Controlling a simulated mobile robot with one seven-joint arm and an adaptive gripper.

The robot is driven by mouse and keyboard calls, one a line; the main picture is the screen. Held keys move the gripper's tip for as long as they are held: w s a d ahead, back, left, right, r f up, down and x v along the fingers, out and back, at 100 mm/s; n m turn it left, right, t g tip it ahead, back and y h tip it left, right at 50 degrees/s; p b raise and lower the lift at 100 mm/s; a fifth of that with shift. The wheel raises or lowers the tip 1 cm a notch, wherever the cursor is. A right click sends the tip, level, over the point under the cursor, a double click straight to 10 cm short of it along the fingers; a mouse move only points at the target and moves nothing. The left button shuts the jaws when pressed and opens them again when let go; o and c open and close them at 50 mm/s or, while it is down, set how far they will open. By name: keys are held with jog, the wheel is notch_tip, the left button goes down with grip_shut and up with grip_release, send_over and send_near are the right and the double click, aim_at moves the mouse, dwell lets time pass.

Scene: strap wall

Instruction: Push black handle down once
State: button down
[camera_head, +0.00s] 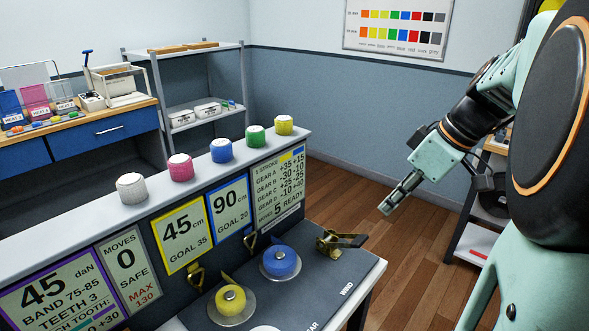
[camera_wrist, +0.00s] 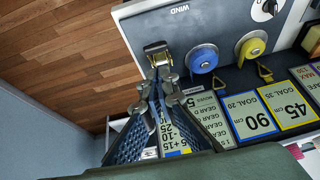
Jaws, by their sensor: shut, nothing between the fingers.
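A brass ratchet with a black handle (camera_head: 351,240) is mounted at the right end of the dark grey bench top (camera_head: 335,283). The handle sticks out to the right, roughly level. In the wrist view the ratchet (camera_wrist: 156,49) sits just beyond my fingertips, which partly cover its near side. My gripper (camera_head: 388,208) is shut and empty. In the head view it hangs in the air to the upper right of the handle, apart from it. In the wrist view my gripper (camera_wrist: 158,80) points toward the ratchet. The head view shows no contact.
A blue strap spool (camera_head: 280,262) and a yellow strap spool (camera_head: 230,299) lie left of the ratchet. Behind them stands a panel with number cards (camera_head: 228,211) and several coloured knobs on its top ledge, including a yellow one (camera_head: 284,125). Open wooden floor (camera_head: 430,250) lies to the right.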

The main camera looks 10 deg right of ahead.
jog(key=w+a+r+g+h+p, duration=0.1)
jog(key=w+a+r+p, duration=0.2)
jog(key=w+p, duration=0.1)
jog(key=shift+r+h, duration=0.3)
jog(key=shift+r, duration=0.1)
jog(key=shift+a, duration=0.1)
send_over(358, 239)
jog(key=w+a, duration=0.1)
notch_tip(358, 239, down, 10)
jog(key=r, duration=0.1)
jog(key=f, duration=0.2)
jog(key=shift+s+d+f, duration=0.2)
jog(key=shift+s+f, duration=0.05)
jog(key=shift+f, duration=0.15)
jog(key=shift+s+d+f, duration=0.3)
jog(key=shift+s+f, duration=0.05)
jog(key=shift+f, duration=0.35)
